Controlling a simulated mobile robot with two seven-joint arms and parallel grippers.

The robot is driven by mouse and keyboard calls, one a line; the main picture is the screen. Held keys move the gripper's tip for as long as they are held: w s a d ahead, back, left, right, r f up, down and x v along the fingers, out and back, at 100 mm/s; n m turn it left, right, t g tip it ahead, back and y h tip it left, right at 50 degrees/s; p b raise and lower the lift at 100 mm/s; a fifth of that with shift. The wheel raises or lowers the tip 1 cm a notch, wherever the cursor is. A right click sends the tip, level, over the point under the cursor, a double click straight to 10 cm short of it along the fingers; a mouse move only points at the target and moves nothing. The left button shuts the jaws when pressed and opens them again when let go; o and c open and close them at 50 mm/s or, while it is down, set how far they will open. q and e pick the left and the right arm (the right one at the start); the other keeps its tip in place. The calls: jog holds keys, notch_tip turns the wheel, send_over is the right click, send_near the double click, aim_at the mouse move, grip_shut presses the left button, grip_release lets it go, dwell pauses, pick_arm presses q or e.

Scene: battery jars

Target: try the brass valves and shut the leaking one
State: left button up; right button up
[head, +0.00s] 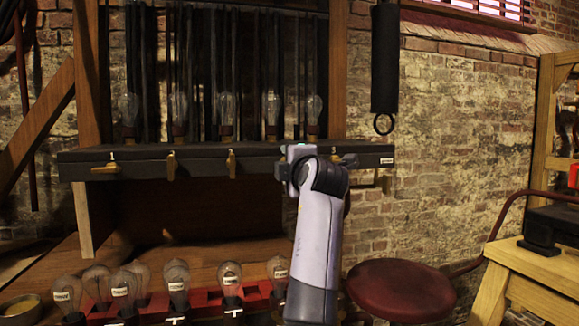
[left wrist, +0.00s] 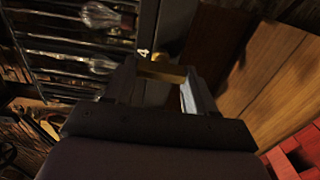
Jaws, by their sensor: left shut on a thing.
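A long dark box (head: 205,165) runs below the row of upright bulbs and carries brass valves on its front. The leftmost valve (head: 104,170) has its handle lying sideways. The second valve (head: 171,167) and the third valve (head: 231,163) have handles that look upright. My left gripper (head: 297,157) is at the box's right part and hides what is behind it. In the left wrist view its fingers (left wrist: 160,88) are closed around a brass valve handle (left wrist: 162,72). No leak can be made out. My right gripper is not in view.
Labelled glass bulbs (head: 176,284) stand in a red rack (head: 205,300) at the lower left. A dark red stool (head: 400,290) stands right of my arm. A black cylinder (head: 385,60) hangs above the box's right end. A wooden bench (head: 545,265) is far right.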

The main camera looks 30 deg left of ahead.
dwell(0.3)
pick_arm(q)
jog(key=o, duration=1)
jog(key=shift+o, duration=0.2)
jog(key=shift+s, duration=0.1)
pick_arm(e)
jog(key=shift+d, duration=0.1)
